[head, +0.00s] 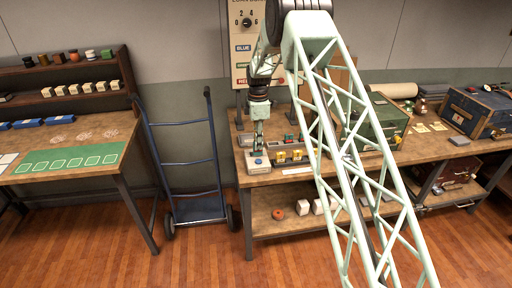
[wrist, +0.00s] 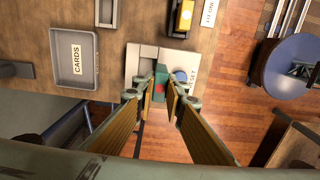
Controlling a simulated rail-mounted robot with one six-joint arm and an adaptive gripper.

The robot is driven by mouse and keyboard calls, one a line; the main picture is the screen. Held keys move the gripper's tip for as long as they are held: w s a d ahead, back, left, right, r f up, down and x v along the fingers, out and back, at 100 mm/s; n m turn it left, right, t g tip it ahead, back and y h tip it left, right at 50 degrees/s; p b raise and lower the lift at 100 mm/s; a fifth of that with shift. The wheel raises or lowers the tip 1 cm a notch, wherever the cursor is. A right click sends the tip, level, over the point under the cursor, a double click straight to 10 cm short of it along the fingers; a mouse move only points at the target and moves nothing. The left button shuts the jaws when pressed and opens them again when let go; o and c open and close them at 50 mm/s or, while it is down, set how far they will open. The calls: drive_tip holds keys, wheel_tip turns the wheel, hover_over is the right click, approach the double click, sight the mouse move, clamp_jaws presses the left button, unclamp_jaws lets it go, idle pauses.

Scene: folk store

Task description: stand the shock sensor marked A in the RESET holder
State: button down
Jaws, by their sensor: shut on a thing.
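My gripper (head: 258,143) points down over the left front corner of the workbench. In the wrist view my gripper (wrist: 161,97) is shut on a small green block with a red mark (wrist: 160,88), apparently the shock sensor; no letter A is readable. The pale RESET holder (wrist: 139,57) lies under it, with a blue round button on its right and partly hidden lettering beside that. The holder also shows in the head view (head: 250,168), below the fingertips. The block overlaps the holder in the wrist view; I cannot tell whether it is seated or just above.
Several yellow-topped units (head: 290,156) stand right of the holder. A grey CARDS tray (wrist: 73,58) is left in the wrist view. A green case (head: 380,128) stands farther right on the bench. A blue hand truck (head: 185,165) stands in the gap beside the left table.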

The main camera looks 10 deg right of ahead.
drive_tip(key=shift+w+a+f, duration=0.15)
drive_tip(key=shift+w, duration=1.25)
drive_tip(key=shift+f, duration=1.75)
drive_tip(key=shift+f, duration=0.15)
drive_tip(key=c, duration=2.7)
unclamp_jaws()
drive_tip(key=shift+o, duration=0.3)
wheel_tip(320, 180, up, 12)
drive_tip(key=shift+r, duration=0.2)
